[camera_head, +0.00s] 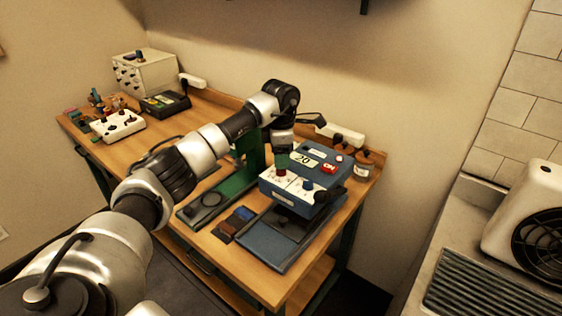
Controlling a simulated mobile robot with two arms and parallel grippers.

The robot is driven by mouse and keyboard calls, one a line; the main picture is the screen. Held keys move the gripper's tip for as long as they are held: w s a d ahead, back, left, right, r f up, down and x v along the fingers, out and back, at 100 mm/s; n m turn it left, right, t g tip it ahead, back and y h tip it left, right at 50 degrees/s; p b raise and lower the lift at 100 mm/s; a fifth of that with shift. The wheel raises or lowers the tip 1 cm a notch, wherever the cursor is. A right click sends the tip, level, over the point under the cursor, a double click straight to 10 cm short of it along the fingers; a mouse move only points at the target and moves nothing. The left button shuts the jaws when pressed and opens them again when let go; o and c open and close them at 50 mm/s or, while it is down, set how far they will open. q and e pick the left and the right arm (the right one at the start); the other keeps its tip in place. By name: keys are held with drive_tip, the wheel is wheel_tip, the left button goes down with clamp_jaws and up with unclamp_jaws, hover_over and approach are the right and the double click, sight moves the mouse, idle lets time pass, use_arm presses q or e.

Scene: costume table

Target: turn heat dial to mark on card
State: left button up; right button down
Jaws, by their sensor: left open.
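A blue heat-press-like machine (325,165) stands at the right end of the wooden table, with a display that seems to read 20. Its white front panel (293,184) carries a dark red dial (281,170) and a blue dial (308,185). I cannot tell which is the heat dial, and no card with a readable mark can be made out. My left gripper (281,152) is open and points down just above the red dial. Its fingers are small and dark here, so contact cannot be told. My right gripper is not in view.
A green press stand (208,203) and small brown and blue pieces (236,222) are left of the machine's flat blue base (266,245). A small jar (362,170) is behind right. A beige box (146,73) and a white controller (117,126) stand far left.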

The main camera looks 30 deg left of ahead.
sight(281, 171)
use_arm(q)
drive_tip(key=f, duration=0.2)
drive_tip(key=f+p, duration=0.1)
drive_tip(key=shift+w+f, duration=0.25)
drive_tip(key=shift+f, duration=0.1)
drive_tip(key=shift+s+f, duration=0.15)
drive_tip(key=shift+f, duration=0.1)
drive_tip(key=c, duration=0.9)
